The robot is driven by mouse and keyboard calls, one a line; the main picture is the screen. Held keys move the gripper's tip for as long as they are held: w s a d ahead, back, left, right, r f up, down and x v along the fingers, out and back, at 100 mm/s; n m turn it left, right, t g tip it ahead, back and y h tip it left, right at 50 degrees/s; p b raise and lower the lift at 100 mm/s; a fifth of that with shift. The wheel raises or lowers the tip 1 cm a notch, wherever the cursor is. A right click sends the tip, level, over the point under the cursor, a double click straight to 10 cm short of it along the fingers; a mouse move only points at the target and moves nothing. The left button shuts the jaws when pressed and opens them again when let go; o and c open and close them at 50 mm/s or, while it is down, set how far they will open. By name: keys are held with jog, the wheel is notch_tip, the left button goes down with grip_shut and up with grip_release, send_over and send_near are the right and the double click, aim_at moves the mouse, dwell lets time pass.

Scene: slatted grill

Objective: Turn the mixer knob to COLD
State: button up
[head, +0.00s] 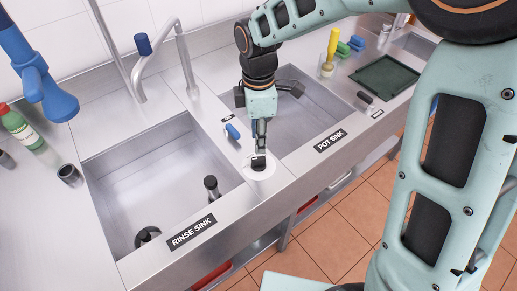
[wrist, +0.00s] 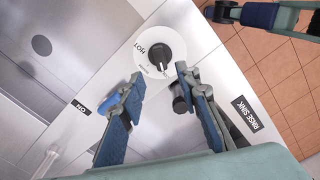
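The mixer knob is a black knob (head: 259,163) on a round white dial plate (head: 270,173), on the steel strip between the two sinks. In the wrist view the knob (wrist: 161,54) sits on the white dial (wrist: 150,35), with the word HOT on its left side. A small label lies near its lower edge; a COLD mark cannot be read. My gripper (head: 260,146) points down just above the knob in the head view. In the wrist view my gripper (wrist: 158,75) is open and empty, fingers apart, with the knob just beyond the tips. Contact cannot be told.
A blue lever (head: 232,131) stands close beside my gripper, near an ON label (wrist: 81,107). The rinse sink (head: 125,175) is left, with a black-topped post (head: 211,188); the pot sink (head: 312,104) is right. A tall faucet (head: 186,60) stands behind.

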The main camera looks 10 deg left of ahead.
notch_tip(320, 180, up, 4)
jog(key=shift+f, duration=0.1)
dwell(0.5)
